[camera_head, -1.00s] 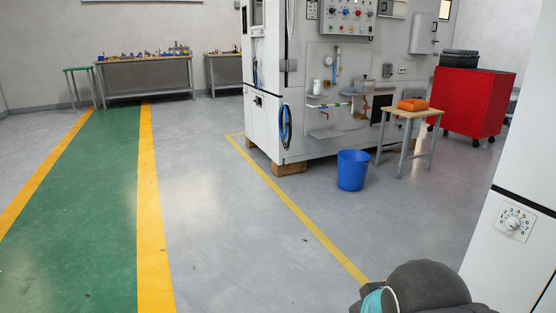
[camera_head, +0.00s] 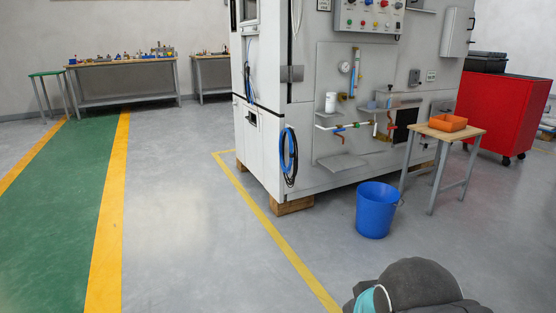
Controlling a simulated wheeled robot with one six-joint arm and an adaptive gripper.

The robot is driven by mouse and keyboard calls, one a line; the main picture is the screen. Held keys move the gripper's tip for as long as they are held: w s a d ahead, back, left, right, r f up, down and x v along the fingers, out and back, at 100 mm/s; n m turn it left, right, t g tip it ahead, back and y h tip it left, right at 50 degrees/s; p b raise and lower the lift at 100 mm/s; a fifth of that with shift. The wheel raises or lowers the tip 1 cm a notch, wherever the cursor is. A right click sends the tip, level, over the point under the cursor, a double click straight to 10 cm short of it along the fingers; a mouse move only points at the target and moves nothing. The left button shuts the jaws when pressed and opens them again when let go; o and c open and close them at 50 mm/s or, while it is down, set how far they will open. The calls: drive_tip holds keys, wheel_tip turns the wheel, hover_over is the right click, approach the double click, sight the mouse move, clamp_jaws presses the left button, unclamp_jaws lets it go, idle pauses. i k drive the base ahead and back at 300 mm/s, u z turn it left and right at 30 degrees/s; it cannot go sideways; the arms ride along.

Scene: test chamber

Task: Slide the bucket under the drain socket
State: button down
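A blue bucket (camera_head: 376,211) stands upright on the grey floor in front of the large white machine, left of a small table. The machine (camera_head: 270,150) has a panel with pipes and valves (camera_head: 345,127) above and behind the bucket. A short red-ended pipe (camera_head: 340,139) points down on the panel's lower left, and another red part (camera_head: 390,124) sits further right. I cannot tell which of these is the drain socket. A dark rounded part of my arm shows at the bottom right. My gripper's fingers are not in view.
Wooden blocks (camera_head: 292,205) support the machine. The floor in front is open, with a yellow line (camera_head: 272,232) and a green walkway (camera_head: 60,220).

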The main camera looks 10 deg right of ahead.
sight(377, 203)
drive_tip(key=i, duration=2.45)
drive_tip(key=u, duration=2.55)
drive_tip(key=k, duration=1)
drive_tip(key=z, duration=2.5)
